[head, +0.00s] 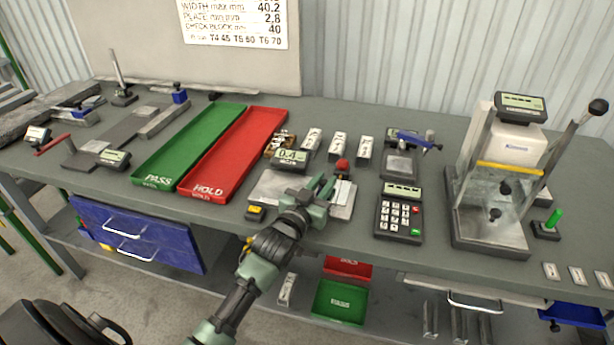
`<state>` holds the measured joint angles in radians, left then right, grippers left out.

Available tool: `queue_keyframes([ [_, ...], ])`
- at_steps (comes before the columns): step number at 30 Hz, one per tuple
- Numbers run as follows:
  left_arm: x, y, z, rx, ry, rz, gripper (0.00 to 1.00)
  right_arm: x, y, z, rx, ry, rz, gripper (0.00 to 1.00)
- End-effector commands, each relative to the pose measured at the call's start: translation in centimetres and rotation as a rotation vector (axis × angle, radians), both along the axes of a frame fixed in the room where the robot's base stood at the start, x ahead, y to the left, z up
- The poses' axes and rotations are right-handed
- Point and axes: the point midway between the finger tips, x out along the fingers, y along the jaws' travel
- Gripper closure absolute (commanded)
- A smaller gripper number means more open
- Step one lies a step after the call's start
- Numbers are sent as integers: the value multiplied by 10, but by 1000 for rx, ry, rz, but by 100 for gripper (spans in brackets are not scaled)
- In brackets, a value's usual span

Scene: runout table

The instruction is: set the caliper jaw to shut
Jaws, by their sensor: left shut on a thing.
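The caliper, with a small display (290,156) that seems to read 0.4, is on a light grey plate (268,188) at the middle of the bench. My left gripper (322,188) reaches over this plate from the front and is shut on the caliper jaw. The gripper's fingers hide most of the jaw, so its exact position is unclear. A red knob (342,165) stands just behind and right of the fingers. My right gripper is out of view.
The red HOLD tray (238,152) and green PASS tray (190,145) lie to the left. A keypad unit (399,214) stands close on the right, and a press with a lever (490,238) is further right. Several small labelled blocks (338,145) stand behind the plate.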

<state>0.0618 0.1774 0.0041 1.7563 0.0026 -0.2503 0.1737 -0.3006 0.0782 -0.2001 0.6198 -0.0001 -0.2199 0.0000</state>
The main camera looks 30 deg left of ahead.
Motion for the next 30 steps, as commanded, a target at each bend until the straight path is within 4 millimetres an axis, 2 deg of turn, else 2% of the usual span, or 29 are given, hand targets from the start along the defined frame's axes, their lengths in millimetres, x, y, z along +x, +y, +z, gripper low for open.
queue_keyframes([
  [1,1,-5,0,-2,0,-5,100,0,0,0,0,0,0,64],
  [9,1,-6,0,-2,-2,-7,100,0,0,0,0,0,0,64],
  [10,1,-6,0,-2,-2,-7,71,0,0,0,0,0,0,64],
  [12,1,-5,0,-2,-2,-7,57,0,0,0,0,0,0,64],
  [23,-4,-4,-1,-1,0,-4,57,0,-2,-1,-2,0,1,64],
  [30,-42,-6,-2,-1,0,-6,57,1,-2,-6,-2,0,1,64],
])
